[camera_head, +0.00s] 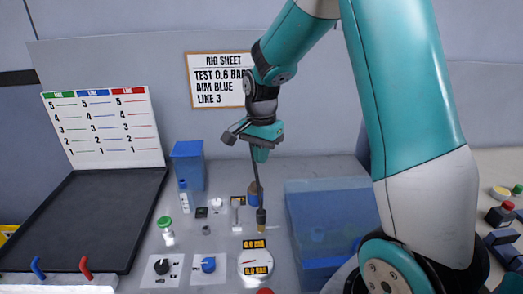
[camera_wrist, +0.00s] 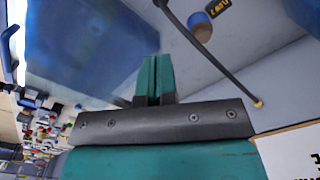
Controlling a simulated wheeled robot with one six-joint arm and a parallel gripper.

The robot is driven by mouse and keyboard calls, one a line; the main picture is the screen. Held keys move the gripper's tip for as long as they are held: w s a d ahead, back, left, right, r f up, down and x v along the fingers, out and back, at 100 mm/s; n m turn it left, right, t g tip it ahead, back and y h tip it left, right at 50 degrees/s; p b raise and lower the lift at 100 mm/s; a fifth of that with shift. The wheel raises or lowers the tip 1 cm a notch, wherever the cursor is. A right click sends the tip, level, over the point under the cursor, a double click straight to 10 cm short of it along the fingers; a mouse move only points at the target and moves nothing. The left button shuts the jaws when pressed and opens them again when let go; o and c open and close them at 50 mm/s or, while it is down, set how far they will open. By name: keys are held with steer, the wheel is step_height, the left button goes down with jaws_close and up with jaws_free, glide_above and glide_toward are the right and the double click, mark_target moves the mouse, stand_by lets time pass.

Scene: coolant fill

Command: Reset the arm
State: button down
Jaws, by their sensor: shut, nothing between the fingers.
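My gripper (camera_head: 261,154) hangs in the air over the back part of the bench, in front of the wall, with the arm coming down from the upper right. In the wrist view its two teal fingers (camera_wrist: 157,78) are together with nothing between them. A thin dark hose or rod (camera_head: 256,178) rises from the bench to just below the gripper. In the wrist view it (camera_wrist: 215,62) passes beside the fingers, apart from them, and ends in a tan tip. Its top end is hidden behind the gripper in the head view.
A translucent blue box (camera_head: 330,215) stands right of the hose. A blue container (camera_head: 188,165), a green-capped bottle (camera_head: 166,230), knobs and a gauge (camera_head: 255,262) are on the bench. A black tray (camera_head: 90,225) and a lined chart (camera_head: 105,127) are left. A rig sheet (camera_head: 218,78) hangs behind the gripper.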

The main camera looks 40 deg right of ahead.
steer(key=s+a+r+n+y+b, duration=0.1)
steer(key=s+a+r+n, duration=0.25)
steer(key=a+n, duration=0.2)
steer(key=s+a+r+n+y+b, duration=0.1)
steer(key=s+a+r+n, duration=0.1)
steer(key=s+a+n, duration=0.35)
steer(key=s+a+n+y+b, duration=0.1)
steer(key=s+a+n+y, duration=0.1)
steer(key=s+a+n, duration=0.8)
steer(key=s+a, duration=0.1)
steer(key=s, duration=0.2)
steer(key=shift+a, duration=0.2)
steer(key=c, duration=1.8)
jaws_free()
steer(key=shift+r, duration=0.1)
